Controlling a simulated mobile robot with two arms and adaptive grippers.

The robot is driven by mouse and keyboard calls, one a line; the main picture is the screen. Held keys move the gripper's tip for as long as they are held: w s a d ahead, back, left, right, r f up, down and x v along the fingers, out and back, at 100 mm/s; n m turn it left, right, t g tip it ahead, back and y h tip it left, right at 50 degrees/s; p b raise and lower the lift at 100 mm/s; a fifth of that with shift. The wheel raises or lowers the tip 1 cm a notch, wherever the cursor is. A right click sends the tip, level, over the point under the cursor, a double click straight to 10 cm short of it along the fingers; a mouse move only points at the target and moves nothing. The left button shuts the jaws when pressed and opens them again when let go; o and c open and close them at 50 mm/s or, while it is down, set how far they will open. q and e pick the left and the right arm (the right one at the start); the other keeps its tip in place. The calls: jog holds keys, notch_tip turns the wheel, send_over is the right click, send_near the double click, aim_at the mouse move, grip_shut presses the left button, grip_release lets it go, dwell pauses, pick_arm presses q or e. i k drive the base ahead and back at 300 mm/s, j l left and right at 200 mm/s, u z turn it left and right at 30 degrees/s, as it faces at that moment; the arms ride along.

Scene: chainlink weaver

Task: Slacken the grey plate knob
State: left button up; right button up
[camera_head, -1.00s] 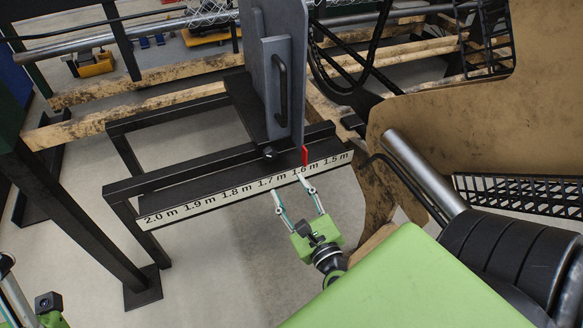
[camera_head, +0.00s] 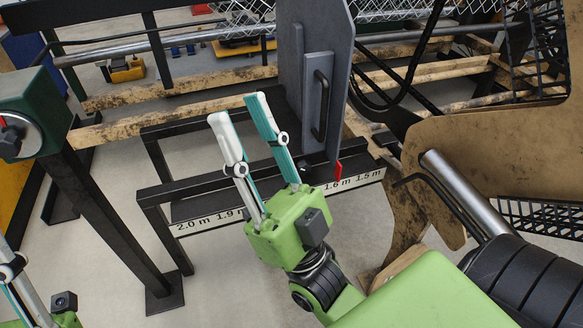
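The grey plate (camera_head: 335,75) stands upright on the black scale rail, with a dark handle (camera_head: 321,105) on its face and a red pointer (camera_head: 338,172) at its foot near 1.6 m. The plate's knob is not clearly visible; the area at the plate's foot is partly covered by my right gripper. My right gripper (camera_head: 238,108) is raised in front of the rail, left of the plate, with its fingers apart and nothing between them. My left gripper (camera_head: 10,270) shows only partly at the lower left edge; its opening cannot be judged.
The scale rail (camera_head: 192,226) runs across the middle, on black legs. A green box with a dial (camera_head: 32,115) stands on a post at the left. A tan panel (camera_head: 490,110) and a black roller (camera_head: 530,290) fill the right side. Wire mesh lies at the back.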

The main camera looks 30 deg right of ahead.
aim_at(304, 166)
jog(key=i+j+z, duration=0.1)
jog(key=j+z, duration=0.2)
jog(key=z, duration=0.15)
jog(key=i+j+z, duration=0.1)
jog(key=j+z, duration=0.25)
jog(key=z, duration=0.15)
jog(key=i+l+z, duration=0.15)
jog(key=z, duration=0.25)
jog(key=i+l+z, duration=0.1)
jog(key=z, duration=0.3)
jog(key=i+z, duration=0.2)
jog(key=z, duration=0.2)
jog(key=i+j, duration=0.1)
jog(key=j, duration=0.2)
jog(key=i+j, duration=0.15)
jog(key=j, duration=0.2)
